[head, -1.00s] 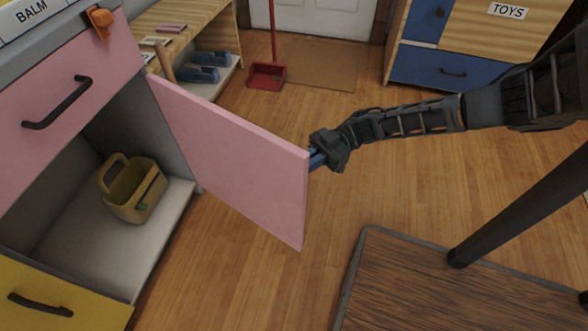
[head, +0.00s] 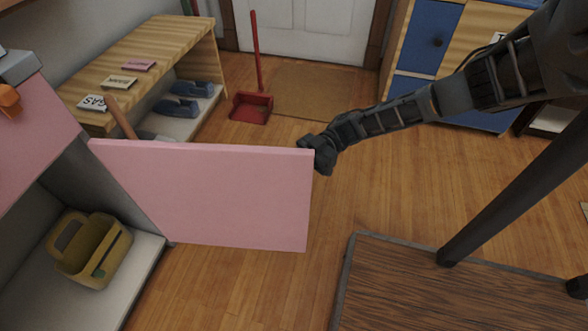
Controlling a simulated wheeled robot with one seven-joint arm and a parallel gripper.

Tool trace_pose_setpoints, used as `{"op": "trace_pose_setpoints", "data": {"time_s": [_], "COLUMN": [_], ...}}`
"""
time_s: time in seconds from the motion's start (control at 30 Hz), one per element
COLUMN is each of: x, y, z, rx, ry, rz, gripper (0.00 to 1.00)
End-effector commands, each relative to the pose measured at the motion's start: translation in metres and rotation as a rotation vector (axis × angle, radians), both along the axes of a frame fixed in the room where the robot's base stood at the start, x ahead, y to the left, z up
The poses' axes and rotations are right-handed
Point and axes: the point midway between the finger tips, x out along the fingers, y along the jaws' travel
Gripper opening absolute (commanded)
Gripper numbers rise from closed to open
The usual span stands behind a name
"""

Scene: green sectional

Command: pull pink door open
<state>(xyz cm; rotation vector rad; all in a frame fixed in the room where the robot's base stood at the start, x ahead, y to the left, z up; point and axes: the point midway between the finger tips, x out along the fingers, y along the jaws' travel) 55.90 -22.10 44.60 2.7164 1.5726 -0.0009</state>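The pink door (head: 205,195) stands swung out from the grey cabinet, hinged at its left side, with its broad pink face toward me. The cabinet's inside is exposed. My gripper (head: 316,152) is at the door's free right edge, near its top corner. Its fingers are hidden by the door and the gripper's own body, so I cannot see whether they are open or shut, or whether they grip a handle.
A yellow caddy (head: 92,250) sits on the cabinet's white floor (head: 135,270). A dark wood table (head: 420,290) stands at the lower right. Behind the door are a wooden bench (head: 150,58) and a red dustpan (head: 251,107). Wood floor (head: 240,285) is clear below the door.

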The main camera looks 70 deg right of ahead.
Motion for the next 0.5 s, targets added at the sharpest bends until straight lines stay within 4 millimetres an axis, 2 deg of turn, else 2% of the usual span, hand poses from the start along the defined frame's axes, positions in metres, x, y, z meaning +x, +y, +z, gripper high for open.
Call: {"op": "trace_pose_setpoints", "data": {"time_s": [0.03,0.43,0.47,0.5], "x": [0.0070,0.0075,0.0074,0.0072], "y": [0.0040,0.0047,0.0047,0.0047], "z": [0.0025,0.0031,0.0031,0.0030], "rx": [0.009,0.010,0.010,0.010], "ry": [-0.008,-0.008,-0.008,-0.008], "rz": [-0.004,-0.003,-0.003,-0.002], "gripper": [0.00,0.00,0.15,0.19]}}
